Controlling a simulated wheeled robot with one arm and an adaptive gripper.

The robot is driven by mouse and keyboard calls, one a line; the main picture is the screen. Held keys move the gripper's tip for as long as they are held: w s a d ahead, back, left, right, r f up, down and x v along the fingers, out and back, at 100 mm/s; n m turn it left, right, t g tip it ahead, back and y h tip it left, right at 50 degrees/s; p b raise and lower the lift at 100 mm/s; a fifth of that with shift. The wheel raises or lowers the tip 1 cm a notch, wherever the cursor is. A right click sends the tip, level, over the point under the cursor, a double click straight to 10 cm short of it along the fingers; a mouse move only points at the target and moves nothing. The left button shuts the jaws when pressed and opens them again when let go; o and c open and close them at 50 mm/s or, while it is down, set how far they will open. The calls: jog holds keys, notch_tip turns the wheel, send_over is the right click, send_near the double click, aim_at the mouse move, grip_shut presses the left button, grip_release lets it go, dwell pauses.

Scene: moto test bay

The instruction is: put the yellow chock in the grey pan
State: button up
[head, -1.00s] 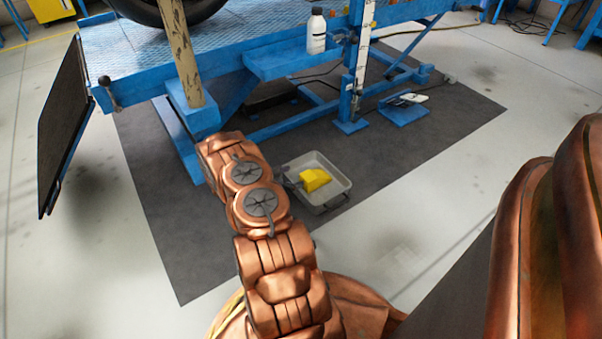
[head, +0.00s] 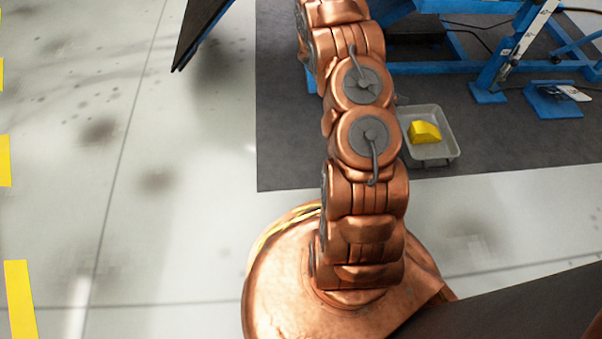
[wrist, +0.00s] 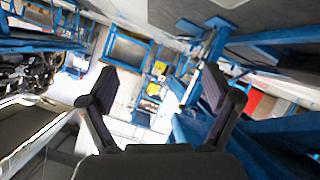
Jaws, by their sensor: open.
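The yellow chock (head: 424,132) lies inside the grey pan (head: 447,157) on the dark mat, to the right of my arm in the head view. The chock rests on the pan's floor, and nothing holds it. My gripper (wrist: 158,92) shows in the wrist view with its two dark fingers spread wide and nothing between them. In the head view my gripper is out of the picture beyond the top of my arm. The wrist view shows neither the chock nor the pan.
A blue lift frame (head: 488,92) stands on the dark mat (head: 290,140) behind the pan. A blue foot plate (head: 556,100) with a pale item lies at right. A dark panel (head: 203,25) hangs at top left. The pale floor (head: 180,220) at left is clear.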

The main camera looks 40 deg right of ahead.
jog(key=s+a+r+n+t+y, duration=0.15)
jog(key=a+r+n, duration=0.25)
jog(key=a+r, duration=0.55)
jog(key=s+a+r+n+y, duration=0.2)
jog(key=a+r+n+y, duration=0.3)
jog(key=a, duration=0.8)
jog(key=s+a+r+n+t+y, duration=0.1)
jog(key=s+a+r+n, duration=0.1)
jog(key=a, duration=0.6)
jog(key=s+a+r+n+t+y, duration=0.1)
jog(key=s+a+r+n, duration=0.1)
jog(key=s+a+n, duration=0.3)
jog(key=s+a+r+n+t+y, duration=0.1)
jog(key=s+a+r+n, duration=0.2)
jog(key=a, duration=0.9)
jog(key=s, duration=0.3)
jog(key=shift+a+n, duration=0.3)
jog(key=shift+n, duration=0.1)
jog(key=shift+y, duration=0.25)
